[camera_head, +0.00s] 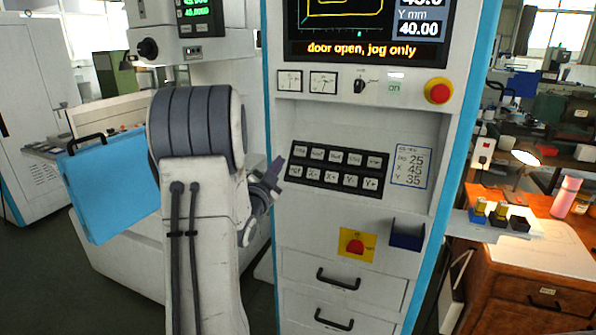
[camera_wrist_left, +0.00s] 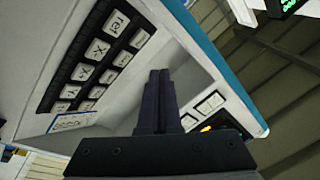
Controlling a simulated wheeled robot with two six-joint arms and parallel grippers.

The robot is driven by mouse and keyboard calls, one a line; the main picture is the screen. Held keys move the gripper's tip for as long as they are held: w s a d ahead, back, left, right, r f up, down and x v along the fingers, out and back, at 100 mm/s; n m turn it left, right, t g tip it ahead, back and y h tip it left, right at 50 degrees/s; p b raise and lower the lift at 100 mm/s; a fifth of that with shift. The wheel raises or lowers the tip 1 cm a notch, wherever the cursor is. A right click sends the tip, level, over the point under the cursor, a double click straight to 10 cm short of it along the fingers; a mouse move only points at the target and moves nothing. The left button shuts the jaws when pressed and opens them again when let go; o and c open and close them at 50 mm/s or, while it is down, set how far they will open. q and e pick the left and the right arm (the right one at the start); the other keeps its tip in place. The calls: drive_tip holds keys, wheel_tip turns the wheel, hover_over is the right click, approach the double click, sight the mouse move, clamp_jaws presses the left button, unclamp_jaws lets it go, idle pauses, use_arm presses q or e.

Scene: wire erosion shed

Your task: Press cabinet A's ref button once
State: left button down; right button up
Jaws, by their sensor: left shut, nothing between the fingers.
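The white cabinet (camera_head: 350,215) with blue edges stands ahead; I see no letter A on it. Its black keypad (camera_head: 338,167) has two rows of pale keys. The ref button (camera_head: 295,171) is at the left end of the lower row. My left gripper (camera_head: 276,166) is shut and empty, just left of the keypad. In the left wrist view its dark fingertips (camera_wrist_left: 160,75) are below and right of the ref button. The exact gap is unclear.
Above the keypad are a screen (camera_head: 350,28) reading "door open, jog only", a knob (camera_head: 360,83) and a red emergency button (camera_head: 438,91). Below are a yellow plate (camera_head: 357,243), a dark blue holder (camera_head: 407,234) and drawers. A wooden desk (camera_head: 520,260) stands at right.

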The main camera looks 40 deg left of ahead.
sight(290, 172)
use_arm(q)
drive_tip(key=shift+w+d, duration=0.1)
drive_tip(key=shift+w, duration=0.05)
drive_tip(key=shift+w+a+f+b, duration=0.35)
drive_tip(key=shift+w+f, duration=0.5)
drive_tip(key=shift+w, duration=0.25)
drive_tip(key=shift+w+a+f+b, duration=0.2)
drive_tip(key=shift+w+f+b, duration=0.2)
drive_tip(key=shift+w+f, duration=0.65)
drive_tip(key=shift+w+a+f+b, duration=0.35)
drive_tip(key=shift+w+f, duration=0.35)
drive_tip(key=shift+w, duration=0.5)
drive_tip(key=shift+w+f+b, duration=0.25)
drive_tip(key=shift+b, duration=0.25)
